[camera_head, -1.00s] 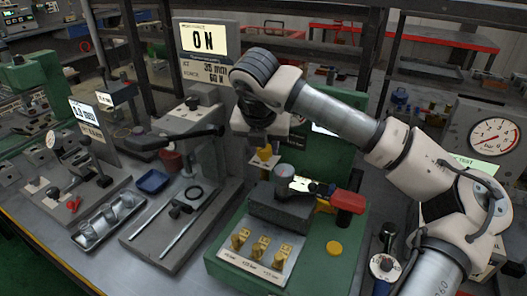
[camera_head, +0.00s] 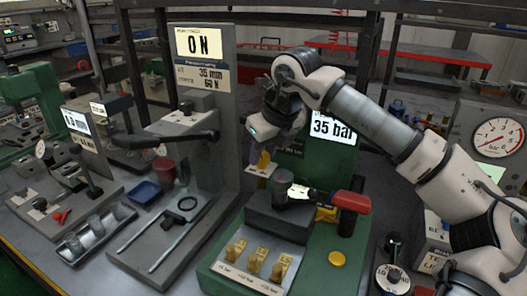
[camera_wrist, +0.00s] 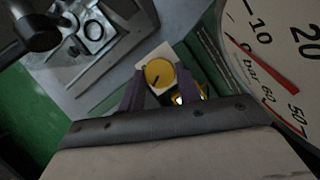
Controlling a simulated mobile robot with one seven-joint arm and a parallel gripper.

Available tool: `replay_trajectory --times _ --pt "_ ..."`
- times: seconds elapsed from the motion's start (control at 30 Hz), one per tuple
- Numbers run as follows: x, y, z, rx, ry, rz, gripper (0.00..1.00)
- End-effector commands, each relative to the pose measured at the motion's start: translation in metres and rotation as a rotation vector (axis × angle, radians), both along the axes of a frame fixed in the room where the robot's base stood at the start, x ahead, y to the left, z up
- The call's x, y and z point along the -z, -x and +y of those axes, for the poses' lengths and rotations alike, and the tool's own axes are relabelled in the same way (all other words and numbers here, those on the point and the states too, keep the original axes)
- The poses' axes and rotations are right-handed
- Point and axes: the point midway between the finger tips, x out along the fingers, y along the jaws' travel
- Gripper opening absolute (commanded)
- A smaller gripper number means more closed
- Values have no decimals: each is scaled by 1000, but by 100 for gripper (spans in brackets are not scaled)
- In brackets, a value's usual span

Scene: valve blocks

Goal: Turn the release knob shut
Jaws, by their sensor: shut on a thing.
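The release knob is a round yellow knob with a dark line on its face. It shows in the wrist view (camera_wrist: 159,73), between the two dark fingers of my gripper (camera_wrist: 160,86). In the head view the yellow knob (camera_head: 263,160) is just below my gripper (camera_head: 268,150), on a pale plate at the back of the green press (camera_head: 232,205). My gripper is shut on the knob from above. The fingers partly hide the knob's sides. The press's display (camera_head: 332,128) reads 35 bar.
A grey block with a dark cylinder (camera_head: 283,183) and a red-topped handle (camera_head: 350,202) stand in front of the knob. A large dial gauge (camera_head: 497,138) is at the right. A grey test stand (camera_head: 208,120) with a black lever is at the left.

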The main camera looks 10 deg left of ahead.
Motion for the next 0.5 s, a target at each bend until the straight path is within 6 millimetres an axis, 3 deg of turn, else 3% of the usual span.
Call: replay_trajectory --times 0.5 --pt "-1 -2 -1 -152 -1 -1 11"
